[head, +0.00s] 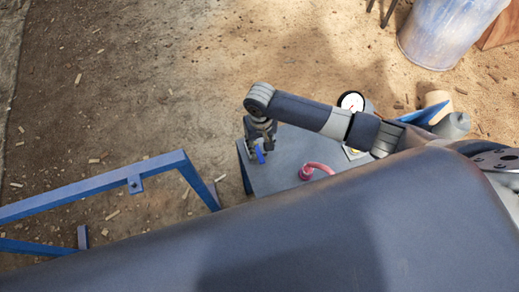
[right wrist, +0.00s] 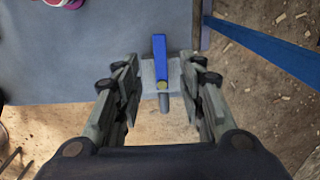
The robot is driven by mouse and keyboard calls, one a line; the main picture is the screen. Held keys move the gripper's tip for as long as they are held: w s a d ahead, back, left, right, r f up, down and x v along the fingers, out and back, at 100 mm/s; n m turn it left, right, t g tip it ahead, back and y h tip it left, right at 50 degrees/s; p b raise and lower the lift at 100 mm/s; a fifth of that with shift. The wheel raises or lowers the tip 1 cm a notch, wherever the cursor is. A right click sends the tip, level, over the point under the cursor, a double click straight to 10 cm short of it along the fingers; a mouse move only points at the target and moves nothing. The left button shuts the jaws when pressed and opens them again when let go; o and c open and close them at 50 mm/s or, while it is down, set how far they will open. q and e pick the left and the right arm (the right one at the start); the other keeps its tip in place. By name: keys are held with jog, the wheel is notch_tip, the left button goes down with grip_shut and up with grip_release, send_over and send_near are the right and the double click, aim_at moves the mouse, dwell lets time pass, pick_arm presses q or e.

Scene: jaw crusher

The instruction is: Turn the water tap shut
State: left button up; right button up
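The water tap is a small grey metal fitting with a blue lever (right wrist: 160,46) and a brass-coloured screw, at the edge of a grey table top. In the right wrist view the lever points up the picture, over the table. My right gripper (right wrist: 160,72) is open, with one finger on each side of the tap. Gaps show between the fingers and the tap body. In the head view my right gripper (head: 261,136) hangs over the table's left end, and the blue lever (head: 260,155) shows just below it. The gripper hides most of the tap there. My left gripper is out of view.
A round white gauge (head: 351,102) stands behind. A blue metal frame (head: 95,188) is at the left. A pale barrel (head: 447,30) stands far right. Sandy ground lies beyond.

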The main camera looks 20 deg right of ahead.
aim_at(260, 155)
notch_tip(260, 155, down, 5)
jog(key=shift+f, duration=0.95)
jog(key=shift+w, duration=0.1)
jog(key=c, duration=0.8)
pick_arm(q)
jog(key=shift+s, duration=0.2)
pick_arm(e)
grip_shut()
